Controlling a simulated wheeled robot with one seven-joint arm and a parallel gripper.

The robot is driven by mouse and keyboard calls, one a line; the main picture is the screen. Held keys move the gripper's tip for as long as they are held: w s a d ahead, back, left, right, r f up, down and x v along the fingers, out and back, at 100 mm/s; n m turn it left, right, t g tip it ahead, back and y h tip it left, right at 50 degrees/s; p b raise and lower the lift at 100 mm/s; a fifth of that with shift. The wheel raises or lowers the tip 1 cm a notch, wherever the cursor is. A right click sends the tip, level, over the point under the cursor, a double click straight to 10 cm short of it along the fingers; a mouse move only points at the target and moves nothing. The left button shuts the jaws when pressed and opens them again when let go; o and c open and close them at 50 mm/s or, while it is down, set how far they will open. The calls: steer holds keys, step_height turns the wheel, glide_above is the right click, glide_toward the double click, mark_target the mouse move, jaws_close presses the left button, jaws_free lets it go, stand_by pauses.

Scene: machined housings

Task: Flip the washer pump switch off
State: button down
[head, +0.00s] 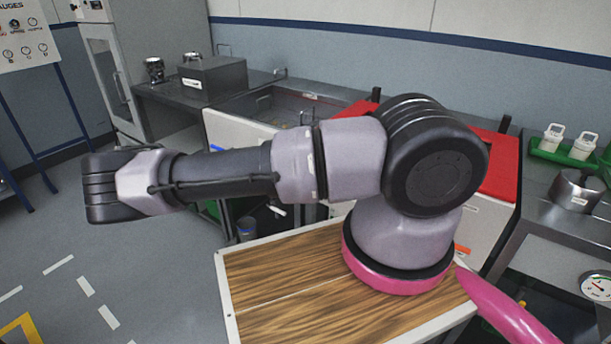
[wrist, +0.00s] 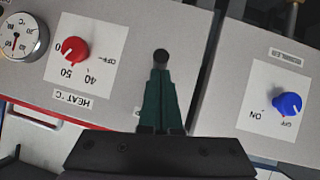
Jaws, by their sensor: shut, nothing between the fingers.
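In the wrist view my gripper (wrist: 160,78) is shut, its dark green fingers together and empty, over a light grey control panel (wrist: 120,38). A small black round-ended piece (wrist: 161,57) on a short stem shows just beyond the fingertips. It looks like a switch lever, but I cannot tell this or whether the fingers touch it. No label naming the washer pump is readable, and the fingers cover part of the panel. In the head view my gripper is hidden.
In the wrist view a red knob (wrist: 74,49) marked HEAT °C and a round gauge (wrist: 22,37) are left of the fingers; a blue ON/OFF knob (wrist: 287,104) is to the right. The head view shows a sink (head: 290,105), red covers (head: 495,165) and a grey box (head: 213,76).

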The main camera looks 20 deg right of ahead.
steer(key=shift+a+f, duration=0.1)
steer(key=shift+f, duration=0.5)
steer(key=shift+r, duration=0.1)
steer(key=shift+r, duration=0.7)
